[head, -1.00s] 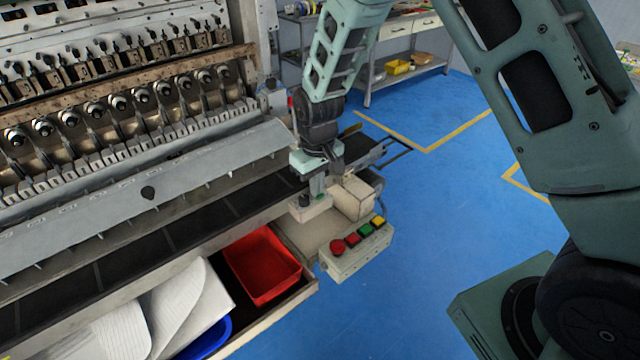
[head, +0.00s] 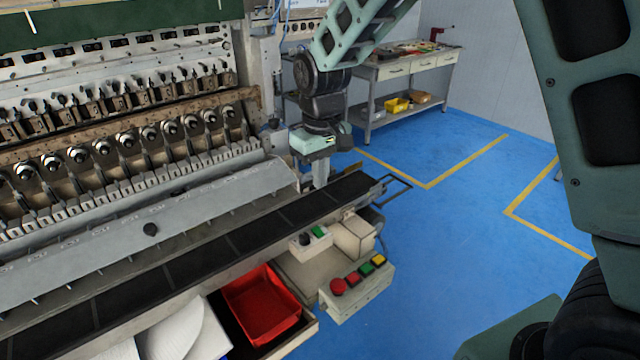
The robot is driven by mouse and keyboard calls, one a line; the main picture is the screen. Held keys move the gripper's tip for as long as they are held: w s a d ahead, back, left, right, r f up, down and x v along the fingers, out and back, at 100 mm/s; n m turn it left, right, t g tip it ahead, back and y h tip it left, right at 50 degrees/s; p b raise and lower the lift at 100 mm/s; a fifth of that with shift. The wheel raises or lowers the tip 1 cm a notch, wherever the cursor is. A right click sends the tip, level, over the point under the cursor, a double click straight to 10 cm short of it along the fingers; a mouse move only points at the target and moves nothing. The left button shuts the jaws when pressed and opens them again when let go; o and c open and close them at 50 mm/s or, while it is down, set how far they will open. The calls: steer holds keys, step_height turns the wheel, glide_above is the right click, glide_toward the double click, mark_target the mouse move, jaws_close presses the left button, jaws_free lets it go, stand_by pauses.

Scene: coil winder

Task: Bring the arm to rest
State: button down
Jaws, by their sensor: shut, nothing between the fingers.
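My gripper (head: 320,176) hangs from my arm's wrist above the right end of the machine's black rail. It points down and is shut with nothing in it. The fingertips are small and partly lost against the rail, so I cannot tell how close they are to it. A small switch box with a green button and a dark knob (head: 311,239) sits below and in front of the gripper, apart from it.
The coil winder (head: 130,150) fills the left. A button box (head: 357,288) with red, green and yellow buttons juts out at its front right. A red bin (head: 262,305) sits in the open drawer. A workbench (head: 408,75) stands behind; blue floor (head: 460,230) is clear.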

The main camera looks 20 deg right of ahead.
stand_by(0.4)
steer(key=s+a+r+n, duration=0.1)
steer(key=s+a+n, duration=0.1)
steer(key=s, duration=1.2)
steer(key=s+a+r+n, duration=0.2)
steer(key=s+a, duration=0.2)
steer(key=s, duration=1.1)
steer(key=shift+y, duration=0.3)
steer(key=shift+a, duration=0.1)
